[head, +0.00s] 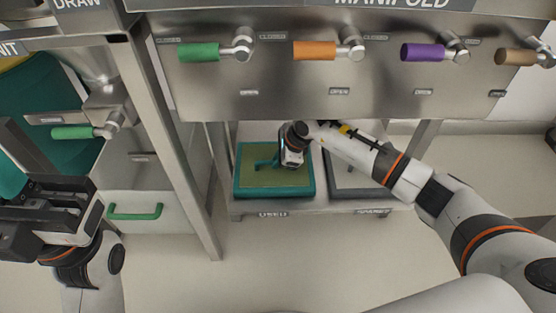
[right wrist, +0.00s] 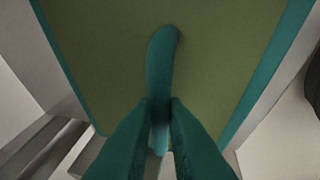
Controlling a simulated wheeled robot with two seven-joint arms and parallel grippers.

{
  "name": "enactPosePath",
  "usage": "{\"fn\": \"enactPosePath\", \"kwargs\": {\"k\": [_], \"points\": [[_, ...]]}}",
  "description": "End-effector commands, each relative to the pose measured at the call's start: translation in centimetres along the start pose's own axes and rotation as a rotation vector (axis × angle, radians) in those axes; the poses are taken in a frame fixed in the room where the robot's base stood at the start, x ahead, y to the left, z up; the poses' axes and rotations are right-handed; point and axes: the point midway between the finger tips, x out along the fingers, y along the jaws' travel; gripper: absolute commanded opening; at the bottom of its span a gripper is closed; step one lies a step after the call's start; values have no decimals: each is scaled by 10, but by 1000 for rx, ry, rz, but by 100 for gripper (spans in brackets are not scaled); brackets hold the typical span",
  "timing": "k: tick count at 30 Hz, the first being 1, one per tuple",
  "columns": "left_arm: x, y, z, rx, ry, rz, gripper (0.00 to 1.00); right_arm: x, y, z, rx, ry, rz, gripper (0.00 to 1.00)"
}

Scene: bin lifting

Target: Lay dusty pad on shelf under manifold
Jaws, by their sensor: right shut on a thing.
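The dusty pad (head: 252,181) has an olive face, a teal border and a teal handle. It lies flat at the left part of the shelf (head: 240,207) under the manifold (head: 290,88), behind the "USED" label. I cannot tell if it bears fully on the shelf. My right gripper (head: 272,162) is over the pad, shut on its handle. In the right wrist view, the teal fingers (right wrist: 160,110) pinch the handle (right wrist: 162,58), with the olive face (right wrist: 105,60) beyond. My left gripper (head: 14,205) is at the left edge, away from the pad; its fingertips are partly cut off.
A grey framed place (head: 345,183) is on the shelf's right part, by a second label, partly behind my right arm. Green, orange, purple and tan valve handles (head: 315,50) stick out from the manifold above. A metal post (head: 180,150) and a green-handled drawer (head: 135,212) stand left.

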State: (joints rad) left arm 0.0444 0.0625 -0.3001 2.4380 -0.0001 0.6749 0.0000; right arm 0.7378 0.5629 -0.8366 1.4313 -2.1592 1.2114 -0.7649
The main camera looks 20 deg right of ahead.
Motion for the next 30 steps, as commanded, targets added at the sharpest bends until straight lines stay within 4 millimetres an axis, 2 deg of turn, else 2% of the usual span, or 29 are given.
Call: {"fn": "enactPosePath", "kwargs": {"k": [1,4,14,17,19,30], "points": [[0,0,0,0,-1,-1,0,0,0,0,0,0,0,17],[0,0,0,0,-1,-1,0,0,0,0,0,0,0,33],[2,0,0,0,-3,-1,0,-2,0,0,0,0,1,34],[6,0,1,-1,-1,2,0,-9,1,-1,0,0,1,34],[-3,1,-2,-5,42,15,0,-17,1,-2,0,-1,1,34],[-18,2,3,-18,136,54,0,-52,-37,67,2,-5,-2,34]]}}
